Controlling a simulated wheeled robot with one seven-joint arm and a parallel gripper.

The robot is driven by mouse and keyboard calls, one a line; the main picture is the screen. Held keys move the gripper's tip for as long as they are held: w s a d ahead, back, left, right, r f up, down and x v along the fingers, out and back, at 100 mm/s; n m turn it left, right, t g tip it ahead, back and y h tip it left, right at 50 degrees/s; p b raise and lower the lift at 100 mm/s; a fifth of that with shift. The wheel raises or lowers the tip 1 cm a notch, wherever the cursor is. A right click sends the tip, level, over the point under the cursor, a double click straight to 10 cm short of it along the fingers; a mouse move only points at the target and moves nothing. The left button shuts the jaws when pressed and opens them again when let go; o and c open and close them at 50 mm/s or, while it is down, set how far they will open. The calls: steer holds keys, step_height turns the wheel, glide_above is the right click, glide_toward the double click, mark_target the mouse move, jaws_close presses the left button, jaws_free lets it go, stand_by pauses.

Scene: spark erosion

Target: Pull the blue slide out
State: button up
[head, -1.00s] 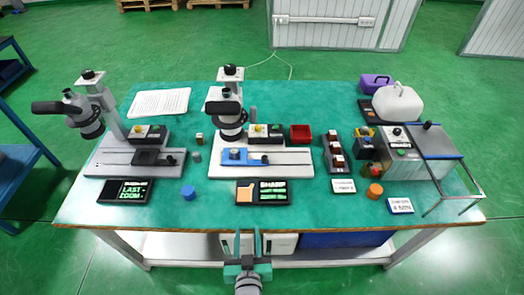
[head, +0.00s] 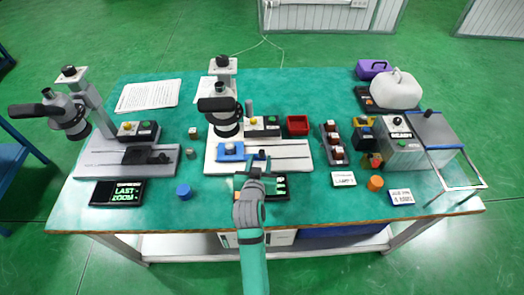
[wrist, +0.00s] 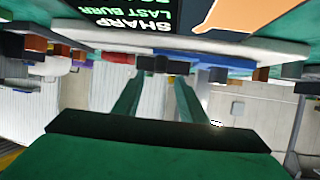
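The blue slide (head: 230,151) is a small blue block on the pale base plate (head: 285,162) of the middle microscope (head: 222,112). It sits at the left end of the plate's rail, and in the wrist view it shows as a blue strip (wrist: 222,62) beyond the fingers. My gripper (head: 256,162) is over the front edge of that plate, to the right of the blue slide and apart from it. In the wrist view my gripper (wrist: 158,76) has two green fingers with an empty gap between them. My arm hides part of the display in front of the plate.
A second microscope (head: 70,115) stands at the left. A blue knob (head: 183,190) lies left of my arm. A red tray (head: 297,125), a row of switches (head: 334,145) and a grey machine (head: 402,150) stand to the right. The table's front strip is mostly clear.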

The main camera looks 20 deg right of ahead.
mark_target(261, 153)
steer(key=x, duration=0.7)
steer(key=shift+s, duration=0.1)
steer(key=shift+c, duration=0.3)
jaws_close()
